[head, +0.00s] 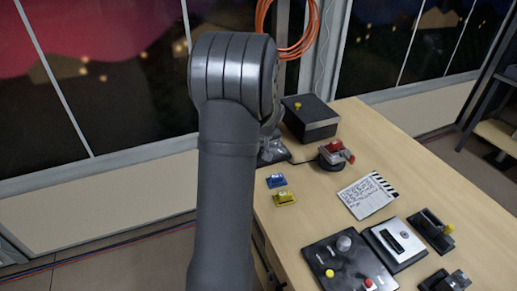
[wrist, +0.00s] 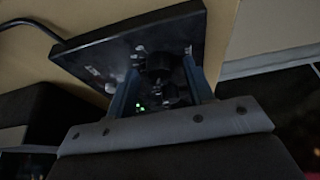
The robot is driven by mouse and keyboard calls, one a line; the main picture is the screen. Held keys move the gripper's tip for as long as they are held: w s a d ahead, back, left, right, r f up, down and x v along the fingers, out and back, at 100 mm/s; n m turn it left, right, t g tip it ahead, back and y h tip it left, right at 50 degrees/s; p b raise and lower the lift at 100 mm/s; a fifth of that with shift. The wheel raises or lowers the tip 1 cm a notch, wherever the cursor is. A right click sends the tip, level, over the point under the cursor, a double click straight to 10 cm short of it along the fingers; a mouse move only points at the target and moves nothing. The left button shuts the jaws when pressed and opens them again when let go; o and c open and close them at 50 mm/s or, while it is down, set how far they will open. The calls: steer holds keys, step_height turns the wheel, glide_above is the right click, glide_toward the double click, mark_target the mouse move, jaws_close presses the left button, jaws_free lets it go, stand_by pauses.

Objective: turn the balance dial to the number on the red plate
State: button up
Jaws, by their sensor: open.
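In the wrist view a dark panel (wrist: 105,52) carries a round black knob (wrist: 158,65), which may be the balance dial. My gripper (wrist: 161,72) is open, with one blue-grey finger on each side of the knob. I cannot tell whether the fingers touch it. Small green lights show below the knob; no dial number is readable. In the head view my arm hides the gripper and most of this panel. A small blue plate (head: 276,181) and a yellow plate (head: 284,198) stand on the table. I make out no red plate; my arm may hide it.
On the table (head: 315,215) are a black box with a yellow knob (head: 312,117), a red item on a round base (head: 335,153), a clapperboard (head: 367,196) and a control panel (head: 345,262). A slotted box (head: 395,243) and dark devices stand at right. Bare wood lies between.

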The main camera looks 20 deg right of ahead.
steer(key=c, duration=1)
